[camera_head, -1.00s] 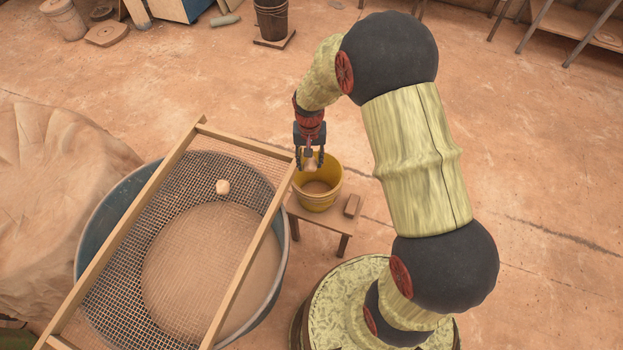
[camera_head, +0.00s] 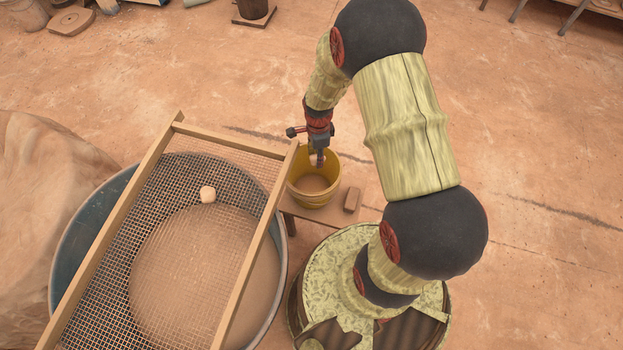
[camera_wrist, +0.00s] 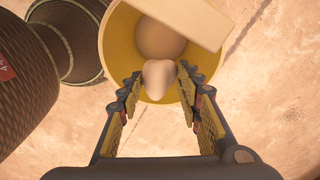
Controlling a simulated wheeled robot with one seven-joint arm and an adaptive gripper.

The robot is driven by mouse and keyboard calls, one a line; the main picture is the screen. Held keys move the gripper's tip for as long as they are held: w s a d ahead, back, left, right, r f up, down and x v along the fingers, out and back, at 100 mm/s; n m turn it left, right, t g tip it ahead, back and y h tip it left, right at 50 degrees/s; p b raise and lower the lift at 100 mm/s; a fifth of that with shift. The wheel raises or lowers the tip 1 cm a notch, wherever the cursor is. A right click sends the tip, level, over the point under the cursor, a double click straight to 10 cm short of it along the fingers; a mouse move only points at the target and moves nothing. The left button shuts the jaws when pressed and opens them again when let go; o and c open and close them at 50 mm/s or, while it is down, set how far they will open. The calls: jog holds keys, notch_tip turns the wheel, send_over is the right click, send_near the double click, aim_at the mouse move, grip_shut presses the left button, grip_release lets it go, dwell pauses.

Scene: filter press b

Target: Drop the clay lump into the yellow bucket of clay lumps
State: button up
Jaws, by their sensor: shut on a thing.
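My gripper (camera_head: 318,163) points down over the mouth of the yellow bucket (camera_head: 330,190). In the wrist view its two fingers (camera_wrist: 158,85) are on either side of a pale clay lump (camera_wrist: 158,76) and shut on it. The held lump is in line with the bucket's opening, and the yellow bucket wall (camera_wrist: 118,45) shows around it. Brown matter shows inside the bucket; single lumps in it cannot be made out. Another pale clay lump (camera_head: 208,194) lies on the sieve mesh, away from my gripper.
The wooden-framed sieve (camera_head: 252,270) lies across a large blue tub (camera_head: 65,245), its frame close to the bucket's left side. Open floor lies behind.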

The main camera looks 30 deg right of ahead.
jog(key=shift+f+b, duration=2.1)
jog(key=shift+f, duration=0.7)
jog(key=o, duration=1.2)
jog(key=shift+o, duration=0.3)
notch_tip(320, 180, up, 12)
